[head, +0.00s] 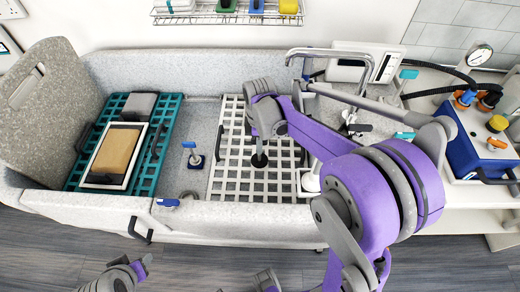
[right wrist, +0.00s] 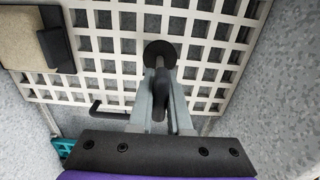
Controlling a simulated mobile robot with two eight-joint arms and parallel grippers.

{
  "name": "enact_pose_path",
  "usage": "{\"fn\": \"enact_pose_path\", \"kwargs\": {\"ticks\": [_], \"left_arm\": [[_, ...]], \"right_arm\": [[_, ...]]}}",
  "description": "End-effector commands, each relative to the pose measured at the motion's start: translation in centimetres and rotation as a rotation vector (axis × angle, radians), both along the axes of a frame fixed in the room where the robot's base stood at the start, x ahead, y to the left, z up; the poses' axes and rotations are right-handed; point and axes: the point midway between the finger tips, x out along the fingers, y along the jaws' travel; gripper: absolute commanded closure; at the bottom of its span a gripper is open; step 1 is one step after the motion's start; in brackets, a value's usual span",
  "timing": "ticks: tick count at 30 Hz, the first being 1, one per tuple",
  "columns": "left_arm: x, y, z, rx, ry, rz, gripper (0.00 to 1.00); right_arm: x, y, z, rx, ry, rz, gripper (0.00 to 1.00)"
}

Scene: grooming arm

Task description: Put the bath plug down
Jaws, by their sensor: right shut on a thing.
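My right gripper (head: 262,140) reaches down over the white grid rack (head: 231,180) in the tub. It is shut on the black bath plug (head: 259,160). In the right wrist view the two grey fingers (right wrist: 160,95) stand on either side of the plug's upright grip, and the round black disc of the plug (right wrist: 160,52) shows beyond them over the white grid. I cannot tell whether the plug touches the rack. Parts of my left arm show at the bottom edge of the head view, but its gripper's fingers do not.
A teal grid rack (head: 163,168) at the left of the tub bears a framed tan pad (head: 117,152) and a grey block (head: 139,106). A blue-handled item (head: 194,158) stands between the racks. A blue box with knobs (head: 478,150) sits at right. The white rack has bare room.

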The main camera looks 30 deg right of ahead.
Motion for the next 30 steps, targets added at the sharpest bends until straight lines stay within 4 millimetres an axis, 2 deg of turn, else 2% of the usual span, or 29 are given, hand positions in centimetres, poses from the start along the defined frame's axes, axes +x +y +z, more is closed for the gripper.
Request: {"fn": "enact_pose_path", "kwargs": {"ticks": [1, 5, 17, 18, 22, 30], "left_arm": [[0.0, 0.0, -0.1, 0.0, 0.001, 0.0, 0.5], [-0.1, 0.0, -0.3, 0.0, 0.001, 0.0, 0.5], [-0.1, 0.0, -0.6, 0.0, 0.003, 0.0, 0.5], [-0.1, 0.0, -0.5, 0.0, 0.002, 0.0, 0.5], [-0.1, 0.0, -0.5, 0.0, 0.002, 0.0, 0.5], [-0.1, 0.0, -0.4, 0.0, 0.002, 0.0, 0.5]], "right_arm": [[0.0, 0.0, -0.9, 0.0, 0.0, 0.0, 1.0], [0.0, 0.0, -2.4, 0.0, 0.0, 0.0, 1.0], [0.0, 0.0, -3.0, 0.0, 0.0, 0.0, 1.0], [0.0, 0.0, -2.9, 0.0, 0.0, 0.0, 0.78], [0.0, 0.0, -2.9, 0.0, 0.0, 0.0, 0.55], [0.0, 0.0, -2.8, 0.0, 0.0, 0.0, 0.54]]}}
